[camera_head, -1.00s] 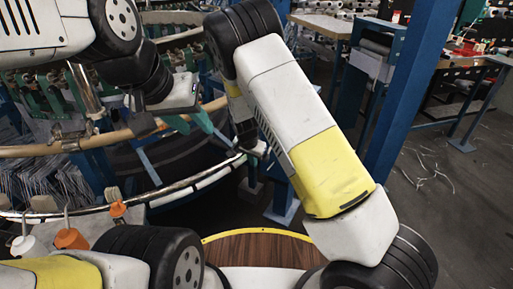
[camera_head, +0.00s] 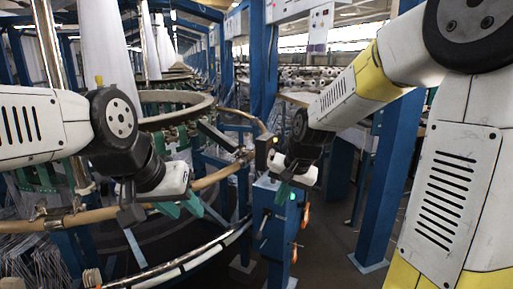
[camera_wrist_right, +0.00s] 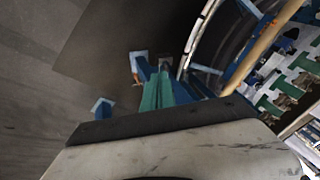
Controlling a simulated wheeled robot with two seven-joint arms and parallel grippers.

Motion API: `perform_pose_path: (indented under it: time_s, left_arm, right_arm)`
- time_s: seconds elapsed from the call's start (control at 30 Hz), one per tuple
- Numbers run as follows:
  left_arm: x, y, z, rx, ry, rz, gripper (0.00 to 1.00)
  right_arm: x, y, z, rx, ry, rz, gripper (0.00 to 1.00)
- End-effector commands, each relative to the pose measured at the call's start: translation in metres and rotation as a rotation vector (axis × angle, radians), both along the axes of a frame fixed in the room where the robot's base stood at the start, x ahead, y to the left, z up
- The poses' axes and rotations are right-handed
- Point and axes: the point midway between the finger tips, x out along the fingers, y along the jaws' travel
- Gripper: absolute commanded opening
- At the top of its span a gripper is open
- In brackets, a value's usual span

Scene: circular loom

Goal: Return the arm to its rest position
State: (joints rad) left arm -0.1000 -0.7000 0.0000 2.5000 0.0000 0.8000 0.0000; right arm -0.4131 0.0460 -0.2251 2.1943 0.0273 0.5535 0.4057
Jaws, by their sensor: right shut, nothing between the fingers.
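My right arm comes in from the upper right in the head view, its white and yellow links bent at the elbow. Its right gripper (camera_head: 283,192) hangs in front of a blue control post (camera_head: 270,222) beside the loom. In the right wrist view the green fingers (camera_wrist_right: 157,92) lie together, shut and empty, above the floor. My left gripper (camera_head: 181,208) is over the loom's front rim at the left, its green fingers apart with nothing seen between them. Whether the right gripper touches the post cannot be told.
The circular loom (camera_head: 178,110) with its tan ring rail (camera_head: 98,216) and metal hoop (camera_head: 180,262) fills the left. A thick blue column (camera_head: 398,165) stands behind my right arm. Dark open floor (camera_head: 325,240) lies between the post and the column.

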Motion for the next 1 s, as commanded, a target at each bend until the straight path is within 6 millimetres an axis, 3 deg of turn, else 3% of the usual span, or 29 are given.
perform_pose_path:
  time_s: [0.03,0.2,0.3,0.5,0.7,1.0]
  left_arm:
    - [0.0,0.0,0.0,0.0,0.0,0.0,0.36]
    - [0.0,0.0,0.0,0.0,0.0,0.0,0.36]
    - [0.0,0.0,0.0,0.0,0.0,0.0,0.36]
    - [0.0,0.0,0.0,0.0,0.0,0.0,0.36]
    - [0.0,0.0,0.0,0.0,0.0,0.0,0.36]
    - [0.0,0.0,0.0,0.0,0.0,0.0,0.36]
  right_arm:
    - [-0.015,-0.011,0.018,0.008,-0.029,0.017,0.0]
    - [-0.071,-0.038,0.058,-0.009,-0.109,0.106,0.0]
    - [-0.105,-0.052,0.074,-0.039,-0.161,0.155,0.0]
    - [-0.158,-0.069,0.087,-0.117,-0.233,0.227,0.0]
    - [-0.179,-0.075,0.087,-0.157,-0.258,0.256,0.0]
    - [-0.18,-0.075,0.088,-0.159,-0.259,0.258,0.0]
